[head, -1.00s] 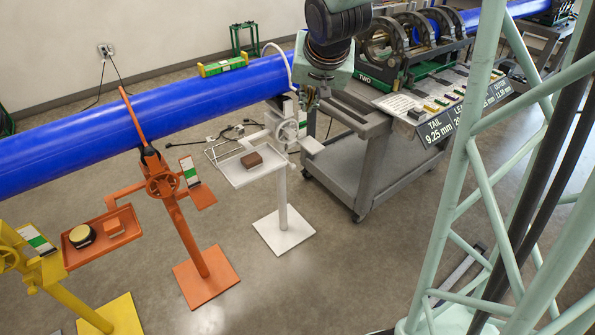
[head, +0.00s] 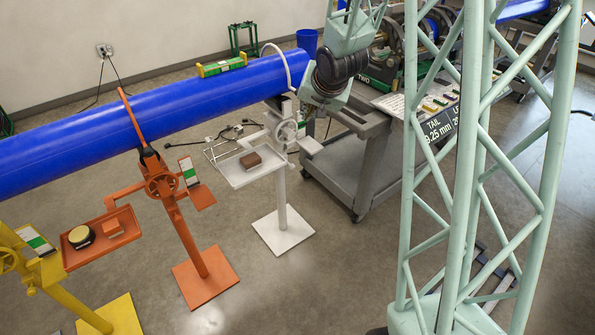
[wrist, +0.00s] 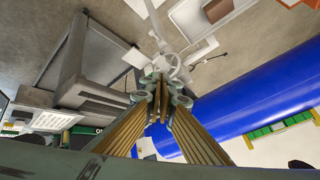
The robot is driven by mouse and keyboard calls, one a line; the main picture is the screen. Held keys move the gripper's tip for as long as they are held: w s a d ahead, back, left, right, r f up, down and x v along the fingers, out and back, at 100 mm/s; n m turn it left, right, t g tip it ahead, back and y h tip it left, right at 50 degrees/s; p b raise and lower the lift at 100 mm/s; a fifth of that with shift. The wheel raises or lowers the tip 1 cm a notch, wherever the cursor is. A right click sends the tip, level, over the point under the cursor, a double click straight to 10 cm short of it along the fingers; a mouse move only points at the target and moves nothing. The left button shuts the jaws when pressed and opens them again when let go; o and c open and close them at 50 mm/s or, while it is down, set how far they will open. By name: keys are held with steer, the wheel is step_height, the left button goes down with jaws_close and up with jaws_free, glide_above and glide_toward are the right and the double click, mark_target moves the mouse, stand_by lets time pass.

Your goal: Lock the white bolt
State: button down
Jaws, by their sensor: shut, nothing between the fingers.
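A white stand (head: 284,205) with a tray, a small handwheel (head: 287,132) and a curved white strap (head: 282,60) is at the end of the blue pipe (head: 130,120). I cannot make out the white bolt for certain; it may be the handwheel part. My gripper (head: 303,134) is right beside the handwheel, partly hidden by my wrist. In the wrist view, my gripper (wrist: 160,82) is shut and empty, its tips pointing at the white handwheel (wrist: 172,65). I cannot tell whether they touch.
A grey cart (head: 350,170) stands close on the right. A brown block (head: 250,160) lies on the white tray. An orange stand (head: 190,230) and a yellow stand (head: 75,290) are to the left. Floor in front of the white stand is clear.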

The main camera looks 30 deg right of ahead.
steer(key=w+d+f+m+t+y, duration=0.1)
steer(key=w+d+f+m, duration=0.15)
steer(key=f, duration=0.65)
steer(key=w+d+f+m+t, duration=0.1)
steer(key=w+d+f, duration=0.25)
steer(key=f, duration=0.55)
step_height(320, 180, down, 17)
steer(key=s+d+m+t+y, duration=0.1)
steer(key=s+m+t+y, duration=0.1)
steer(key=m, duration=0.2)
steer(key=shift+f, duration=0.15)
stand_by(0.3)
steer(key=shift+w+m, duration=0.1)
steer(key=shift+m, duration=0.15)
steer(key=b, duration=0.2)
glide_toward(293, 169)
steer(key=w+f, duration=0.3)
steer(key=f, duration=0.1)
steer(key=shift+w+a+r, duration=0.1)
steer(key=shift+w+r, duration=0.05)
steer(key=shift+w, duration=0.45)
steer(key=shift+w+a+r, duration=0.15)
steer(key=shift+w, duration=0.45)
steer(key=shift+w, duration=0.1)
